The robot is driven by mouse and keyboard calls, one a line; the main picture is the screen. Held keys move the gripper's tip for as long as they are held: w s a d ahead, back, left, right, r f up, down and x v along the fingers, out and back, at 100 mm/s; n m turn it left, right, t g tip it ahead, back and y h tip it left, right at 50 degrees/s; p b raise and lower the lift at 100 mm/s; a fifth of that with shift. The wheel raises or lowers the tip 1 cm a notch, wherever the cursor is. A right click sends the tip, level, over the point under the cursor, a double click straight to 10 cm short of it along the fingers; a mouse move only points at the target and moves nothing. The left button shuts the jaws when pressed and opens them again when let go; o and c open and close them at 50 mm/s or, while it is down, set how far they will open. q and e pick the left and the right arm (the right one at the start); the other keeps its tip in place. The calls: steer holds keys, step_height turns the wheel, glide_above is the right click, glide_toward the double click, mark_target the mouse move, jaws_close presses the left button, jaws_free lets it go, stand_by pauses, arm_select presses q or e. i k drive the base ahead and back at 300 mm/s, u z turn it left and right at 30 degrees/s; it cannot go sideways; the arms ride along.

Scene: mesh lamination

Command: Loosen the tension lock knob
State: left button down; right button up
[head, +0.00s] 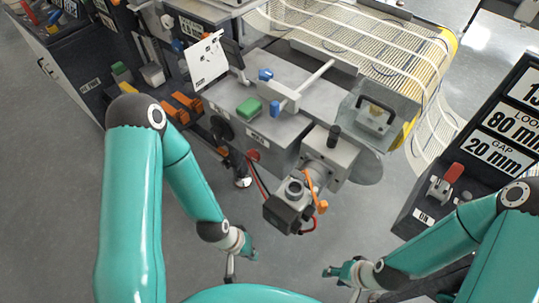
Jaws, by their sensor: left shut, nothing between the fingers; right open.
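No knob carries a readable tension lock label, so I cannot tell which one it is. A black round knob (221,128) is on the left front of the grey machine (285,125). A smaller red knob (253,155) is to its right on the machine's front face. My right gripper (343,277) is open and empty, lower right, below the motor-like unit. Both gripper tips are small and partly hidden.
Blue knobs (266,74) and a green block (249,108) are on the machine top. A mesh belt (350,40) runs behind. A labelled panel (500,135) with a red-handled switch (453,173) stands right. Grey floor (60,200) is open at left.

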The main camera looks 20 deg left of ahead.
mark_target(254, 156)
steer(key=z, duration=0.15)
steer(key=k, duration=1.6)
steer(key=u, duration=1)
steer(key=i, duration=1.7)
